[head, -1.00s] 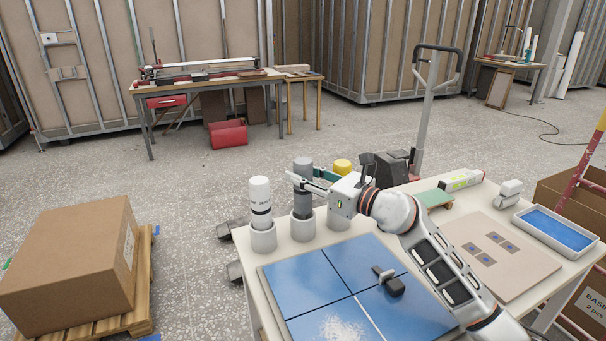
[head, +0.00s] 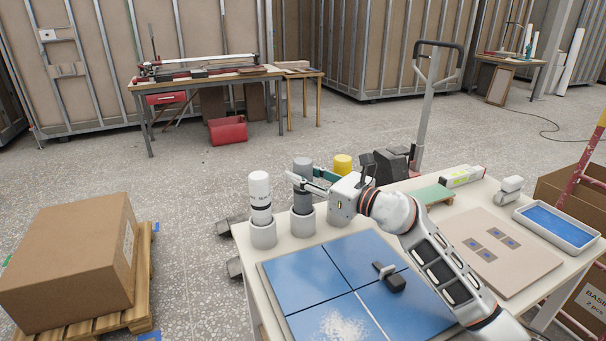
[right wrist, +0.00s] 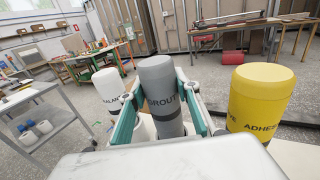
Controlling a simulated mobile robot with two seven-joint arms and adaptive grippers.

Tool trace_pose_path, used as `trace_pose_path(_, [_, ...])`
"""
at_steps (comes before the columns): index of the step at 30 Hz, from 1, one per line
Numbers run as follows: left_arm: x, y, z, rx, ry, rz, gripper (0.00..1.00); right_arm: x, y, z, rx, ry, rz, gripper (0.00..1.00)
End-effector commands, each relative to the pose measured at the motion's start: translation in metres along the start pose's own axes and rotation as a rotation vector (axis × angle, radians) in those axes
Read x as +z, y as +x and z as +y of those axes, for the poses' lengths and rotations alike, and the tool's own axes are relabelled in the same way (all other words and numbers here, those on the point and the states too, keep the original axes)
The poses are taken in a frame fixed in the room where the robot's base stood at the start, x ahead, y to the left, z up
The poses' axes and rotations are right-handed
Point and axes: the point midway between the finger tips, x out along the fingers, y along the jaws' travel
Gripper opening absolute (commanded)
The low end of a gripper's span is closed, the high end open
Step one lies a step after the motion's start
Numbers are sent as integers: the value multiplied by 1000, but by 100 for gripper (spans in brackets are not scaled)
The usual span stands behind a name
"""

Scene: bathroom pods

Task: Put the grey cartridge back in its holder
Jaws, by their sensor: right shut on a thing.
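The grey cartridge (head: 303,198), marked GROUT in the right wrist view (right wrist: 160,92), stands upright with its lower end at the mouth of a white round holder (head: 302,222). It looks partly inside; its bottom is hidden. My right gripper (head: 308,184) is shut on its upper part, coming from the right. In the right wrist view its teal-edged fingers lie on both sides of the cartridge. The cartridge's top stands a little higher than the white cartridge (head: 260,190) on its left. My left gripper is in neither view.
The white cartridge sits in its own holder (head: 263,235). A yellow cartridge (right wrist: 260,100) stands right of the grey one. Blue tiles (head: 330,270) with a dark-handled tool (head: 390,279) fill the table's near part. A beige board (head: 500,260) and blue-filled tray (head: 556,226) lie right.

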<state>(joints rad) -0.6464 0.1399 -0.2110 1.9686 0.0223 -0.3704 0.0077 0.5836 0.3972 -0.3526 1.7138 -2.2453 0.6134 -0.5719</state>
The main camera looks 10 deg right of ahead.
Motion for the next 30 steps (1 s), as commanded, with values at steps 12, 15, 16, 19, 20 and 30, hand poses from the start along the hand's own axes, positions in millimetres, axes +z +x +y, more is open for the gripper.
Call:
trace_pose_path(12, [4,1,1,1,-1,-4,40,-4,0,0,-1,-1,-2,0])
trace_pose_path(15, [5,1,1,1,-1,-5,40,-6,0,0,-1,-1,-2,0])
trace_pose_path(16, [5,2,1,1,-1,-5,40,-6,0,0,-1,-1,-2,0])
trace_pose_path(19, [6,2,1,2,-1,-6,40,-8,0,0,-1,-1,-2,0])
trace_pose_path(20, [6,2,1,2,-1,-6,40,-8,0,0,-1,-1,-3,0])
trace_pose_path(30, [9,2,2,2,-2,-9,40,-12,0,0,-1,-2,-3,39])
